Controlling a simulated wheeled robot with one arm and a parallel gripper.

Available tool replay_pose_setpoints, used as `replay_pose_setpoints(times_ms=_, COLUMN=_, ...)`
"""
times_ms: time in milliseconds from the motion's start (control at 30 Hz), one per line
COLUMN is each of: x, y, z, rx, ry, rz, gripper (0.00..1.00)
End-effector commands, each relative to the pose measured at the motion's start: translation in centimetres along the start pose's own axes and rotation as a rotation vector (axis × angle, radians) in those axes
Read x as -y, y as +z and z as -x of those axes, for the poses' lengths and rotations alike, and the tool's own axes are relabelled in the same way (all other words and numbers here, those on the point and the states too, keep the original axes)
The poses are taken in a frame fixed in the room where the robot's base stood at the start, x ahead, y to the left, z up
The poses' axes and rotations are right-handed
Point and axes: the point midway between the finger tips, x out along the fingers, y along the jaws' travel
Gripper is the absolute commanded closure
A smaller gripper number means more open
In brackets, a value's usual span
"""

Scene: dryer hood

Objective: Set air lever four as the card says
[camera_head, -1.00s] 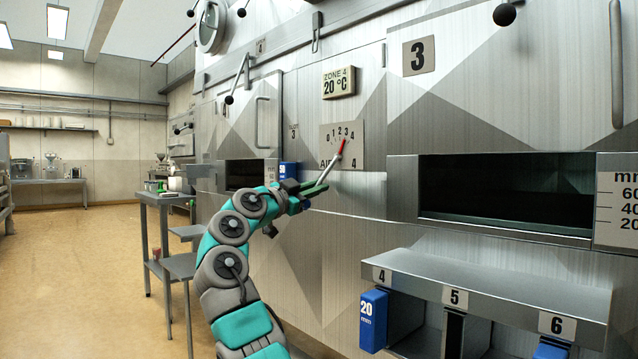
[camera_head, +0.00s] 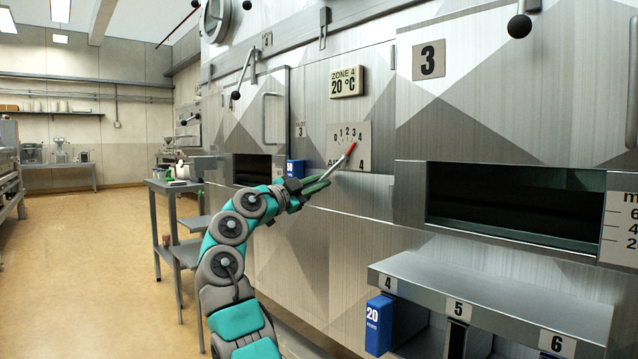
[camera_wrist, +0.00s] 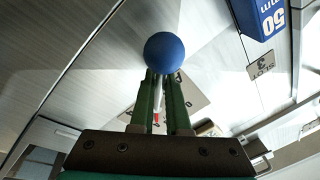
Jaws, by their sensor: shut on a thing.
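The plate of air lever four (camera_head: 338,160) is on the steel dryer front below the ZONE 4 display (camera_head: 346,81), with a scale from 0 to 4. The lever's slanted pointer has a red tip (camera_head: 352,148), which points near the upper right of the scale, between 3 and 4 as far as I can tell. My gripper (camera_head: 320,183) is at the lever's lower left end. In the wrist view its green fingers (camera_wrist: 163,82) are shut on the lever, beside a blue ball knob (camera_wrist: 171,52). I cannot make out a card with a setting.
A dark open slot (camera_head: 510,205) is right of the plate, under the 3 sign. Below it a shelf (camera_head: 480,285) juts out, with a blue 20 mm block (camera_head: 379,325) under it. A blue 50 mm block (camera_head: 295,173) is behind my gripper. A grey side table (camera_head: 172,190) stands left.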

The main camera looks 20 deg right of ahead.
Motion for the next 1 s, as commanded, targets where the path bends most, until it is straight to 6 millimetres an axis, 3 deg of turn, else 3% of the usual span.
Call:
replay_pose_setpoints(times_ms=33, x=0.3, y=-0.3, z=0.0, rx=-0.002, ry=-0.006, rz=-0.002, gripper=1.00)
replay_pose_setpoints(times_ms=67, x=0.3, y=-0.3, z=0.0, rx=-0.002, ry=-0.006, rz=-0.002, gripper=0.84)
replay_pose_setpoints(times_ms=300, x=0.2, y=-0.2, z=0.0, rx=-0.001, ry=-0.004, rz=-0.001, gripper=0.57)
replay_pose_setpoints(times_ms=667, x=0.1, y=0.0, z=0.7, rx=0.000, ry=-0.004, rz=-0.001, gripper=0.57)
replay_pose_setpoints(times_ms=1000, x=0.0, y=0.2, z=6.0, rx=0.003, ry=-0.004, rz=-0.001, gripper=0.57)
